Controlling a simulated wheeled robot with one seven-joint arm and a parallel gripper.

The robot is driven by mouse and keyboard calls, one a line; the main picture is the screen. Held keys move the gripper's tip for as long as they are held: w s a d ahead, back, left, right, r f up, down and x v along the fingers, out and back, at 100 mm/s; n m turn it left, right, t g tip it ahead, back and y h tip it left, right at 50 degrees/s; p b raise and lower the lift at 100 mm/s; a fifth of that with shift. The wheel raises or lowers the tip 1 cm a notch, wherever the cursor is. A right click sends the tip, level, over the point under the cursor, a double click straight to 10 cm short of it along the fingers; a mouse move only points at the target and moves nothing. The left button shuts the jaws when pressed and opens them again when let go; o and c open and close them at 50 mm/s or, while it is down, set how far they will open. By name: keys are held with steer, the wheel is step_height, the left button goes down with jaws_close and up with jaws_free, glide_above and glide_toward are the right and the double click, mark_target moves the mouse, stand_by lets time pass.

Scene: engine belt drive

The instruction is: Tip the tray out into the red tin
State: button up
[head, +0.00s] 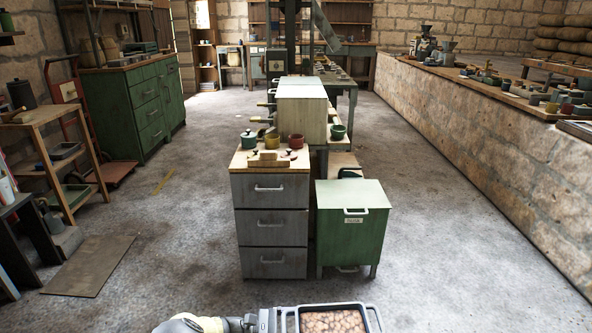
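The tray (300,308) is at the bottom edge, filled with brown, rounded pieces (332,321) and cut off by the picture's edge. My gripper (272,320) is at the tray's left side and looks shut on it; the fingertips are partly out of view. A small red tin (296,141) stands on the wooden top of the grey drawer cabinet, well ahead of the tray. The inside of the tin is too small to make out.
A green pot (249,139) and a yellow pot (272,142) stand left of the red tin. A wooden block (268,162) with small parts lies in front. The grey drawer cabinet (270,220) stands beside a green cabinet (352,235).

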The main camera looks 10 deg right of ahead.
steer(key=w+d+r+n+t+y+p, duration=0.1)
steer(key=r+n+t+y+p, duration=0.5)
steer(key=r+p, duration=0.7)
steer(key=w+d+r+n+t+y+p, duration=0.2)
steer(key=d+r+n+t+y+p, duration=0.2)
steer(key=r+p, duration=0.9)
steer(key=w+d+r+n+t+y+p, duration=0.2)
steer(key=r+n+t+y+p, duration=0.6)
steer(key=r+p, duration=0.5)
steer(key=d+t+p, duration=0.1)
steer(key=p, duration=0.3)
steer(key=shift+w+d+r+n, duration=0.2)
steer(key=shift+n, duration=0.2)
steer(key=shift+w, duration=0.1)
